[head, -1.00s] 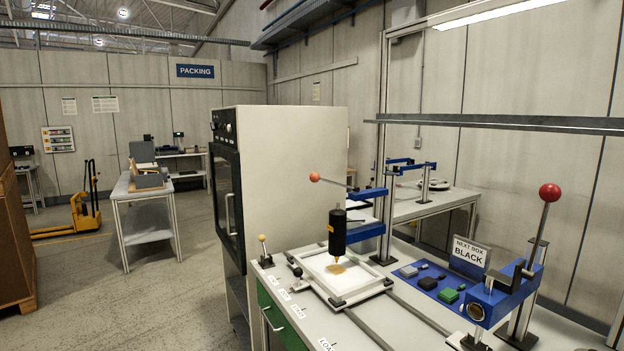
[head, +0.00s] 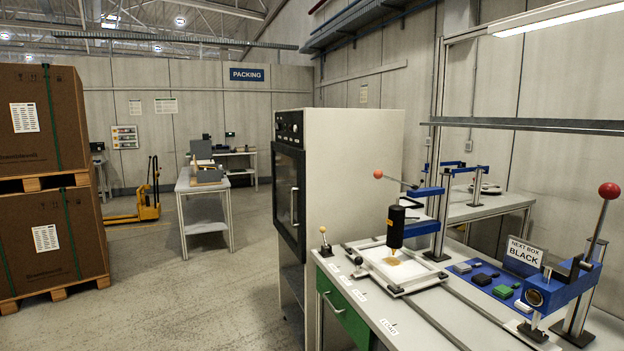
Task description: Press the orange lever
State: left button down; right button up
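The lever with the orange ball knob (head: 378,174) sticks out to the left from the blue arm of a press on the workbench. The press has a black cylinder (head: 395,227) pointing down over a white framed tray (head: 389,262). A tan patch lies on the tray under the cylinder tip. A second lever with a red ball knob (head: 609,190) rises from a blue device (head: 555,290) at the right. A small lever with a pale yellow knob (head: 322,229) stands at the bench's left corner. Neither of my grippers shows.
A sign (head: 524,252) reads "NEXT BOX BLACK" behind a blue mat (head: 470,269) with small black, grey and green parts. A tall cabinet (head: 350,180) stands left of the bench. Stacked cartons (head: 45,180) stand far left. Open floor (head: 215,300) lies between.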

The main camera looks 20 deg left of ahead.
aim_at(377, 174)
jog(key=u, duration=0.7)
jog(key=k, duration=0.95)
jog(key=u, duration=0.5)
jog(key=i, duration=1.5)
jog(key=z, duration=1.55)
jog(key=i, duration=0.55)
jog(key=z, duration=0.6)
